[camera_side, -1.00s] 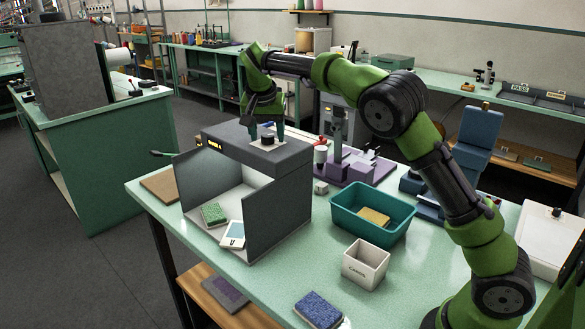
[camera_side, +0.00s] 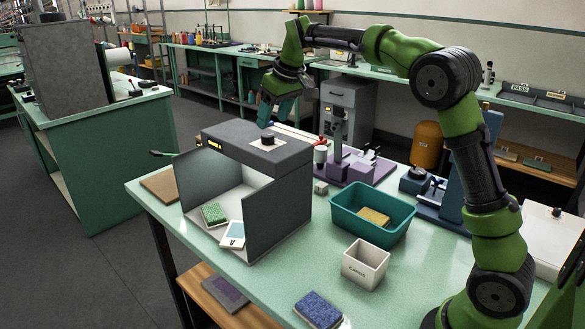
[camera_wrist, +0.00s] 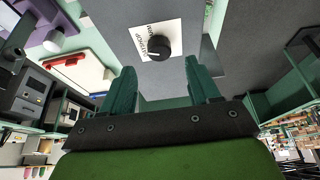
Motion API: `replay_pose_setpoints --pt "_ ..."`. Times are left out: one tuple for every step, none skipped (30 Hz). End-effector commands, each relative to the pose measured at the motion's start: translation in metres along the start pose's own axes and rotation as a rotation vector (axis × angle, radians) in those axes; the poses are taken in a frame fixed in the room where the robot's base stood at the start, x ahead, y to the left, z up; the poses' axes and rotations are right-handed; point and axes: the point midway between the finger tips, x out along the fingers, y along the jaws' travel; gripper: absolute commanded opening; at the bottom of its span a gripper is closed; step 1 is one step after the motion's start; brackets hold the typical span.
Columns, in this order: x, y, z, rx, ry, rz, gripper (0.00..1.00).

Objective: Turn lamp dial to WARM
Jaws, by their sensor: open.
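The lamp dial (camera_side: 267,139) is a black knob on a white label plate on top of the grey light booth (camera_side: 290,150). In the wrist view the dial (camera_wrist: 154,48) shows a white pointer mark, with printed words at the left of its plate too small and tilted to read surely. My gripper (camera_side: 265,118) is above the booth top, tilted, its green fingers apart from the dial. In the wrist view my gripper (camera_wrist: 160,75) is open and empty, with the dial beyond its fingertips. A small amber display (camera_side: 214,143) glows on the booth front.
Inside the booth lie a green sample (camera_side: 214,213) and a white card (camera_side: 233,233). A teal bin (camera_side: 345,213) with a yellow pad, a white box (camera_side: 365,264) and a purple fixture (camera_side: 360,171) stand to the right.

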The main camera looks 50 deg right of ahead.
Motion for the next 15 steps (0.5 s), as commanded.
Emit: replay_pose_setpoints --pt "-0.012 0.0 -0.001 0.001 0.005 0.0 0.61" --pt "-0.018 0.001 -0.001 0.001 0.006 0.001 0.61" --pt "-0.025 0.001 -0.001 0.0 0.004 0.001 0.61" --pt "-0.032 0.001 -0.001 0.001 0.004 0.001 0.61" --pt "-0.038 0.001 -0.001 0.001 0.006 0.001 0.61" --pt "-0.046 0.001 -0.001 0.002 0.005 0.002 0.61" --pt "-0.052 0.001 -0.001 0.002 0.004 0.001 0.61" --pt "-0.058 0.001 -0.001 0.001 0.004 0.001 0.61" --pt "-0.065 0.001 -0.001 0.002 0.004 0.002 0.61" --pt "-0.07 0.001 -0.001 0.002 0.004 0.002 0.61" --pt "-0.076 0.001 -0.001 0.002 0.003 0.001 0.61" --pt "-0.083 0.001 -0.001 0.001 0.004 0.002 0.61" --pt "-0.088 0.001 -0.001 0.002 0.003 0.002 0.61" --pt "-0.093 0.001 -0.001 0.002 0.004 0.001 0.61" --pt "-0.099 0.001 -0.001 0.001 0.003 0.002 0.61"
